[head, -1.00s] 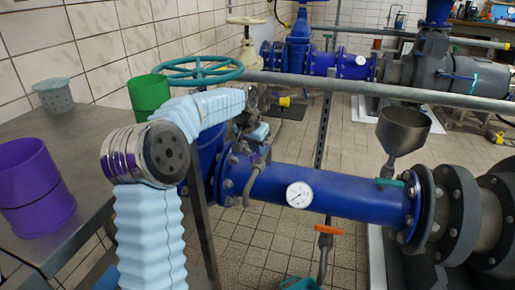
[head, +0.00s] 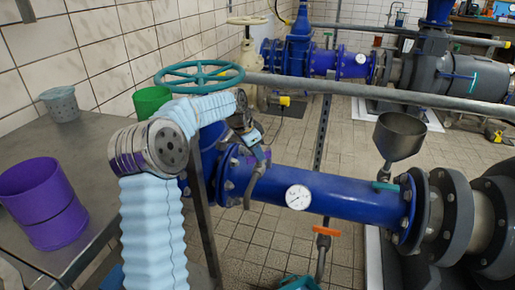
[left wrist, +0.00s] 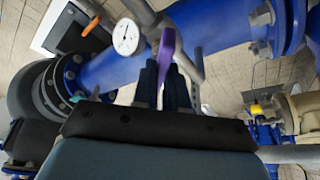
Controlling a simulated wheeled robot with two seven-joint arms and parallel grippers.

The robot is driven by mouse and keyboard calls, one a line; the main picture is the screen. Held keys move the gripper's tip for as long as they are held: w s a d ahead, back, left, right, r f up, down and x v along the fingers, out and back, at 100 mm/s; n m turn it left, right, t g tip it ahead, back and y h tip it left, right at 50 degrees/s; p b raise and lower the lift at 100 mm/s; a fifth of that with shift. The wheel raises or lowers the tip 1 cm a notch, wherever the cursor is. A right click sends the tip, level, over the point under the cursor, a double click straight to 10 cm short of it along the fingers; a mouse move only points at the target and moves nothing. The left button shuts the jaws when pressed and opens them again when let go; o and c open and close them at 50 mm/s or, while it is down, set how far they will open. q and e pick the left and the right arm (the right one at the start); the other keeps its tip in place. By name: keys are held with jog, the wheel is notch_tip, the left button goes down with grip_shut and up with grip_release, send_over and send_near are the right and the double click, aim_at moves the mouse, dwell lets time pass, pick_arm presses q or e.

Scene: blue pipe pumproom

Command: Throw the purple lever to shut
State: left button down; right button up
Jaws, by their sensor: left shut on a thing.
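The purple lever (left wrist: 167,48) stands between the two dark fingers of my left gripper (left wrist: 165,82) in the left wrist view, beside the blue pipe. In the head view only a small purple bit of the lever (head: 263,157) shows, by the flange at the near end of the pipe. My left gripper (head: 254,146) is there too, pointing down and shut on the lever; its fingertips are partly hidden. My right gripper is in neither view.
The blue pipe (head: 340,200) carries a round gauge (head: 298,197). A teal handwheel (head: 199,76) is just behind my left arm. A metal table (head: 95,150) at left holds a purple container (head: 40,200), a green container (head: 151,101) and a grey pot (head: 60,103). An orange-handled valve (head: 326,231) stands below the pipe.

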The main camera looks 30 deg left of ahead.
pick_arm(q)
jog(key=shift+s+f+m+g+p, duration=0.1)
jog(key=shift+f+m+g+p, duration=0.1)
jog(key=shift+m+g+p, duration=0.3)
jog(key=shift+m, duration=0.3)
jog(key=shift+f, duration=0.1)
jog(key=c, duration=1.2)
grip_release()
jog(key=shift+o, duration=0.2)
jog(key=shift+a+r, duration=0.1)
jog(key=shift+r, duration=0.3)
jog(key=v, duration=1.3)
jog(key=shift+s+a+p, duration=0.3)
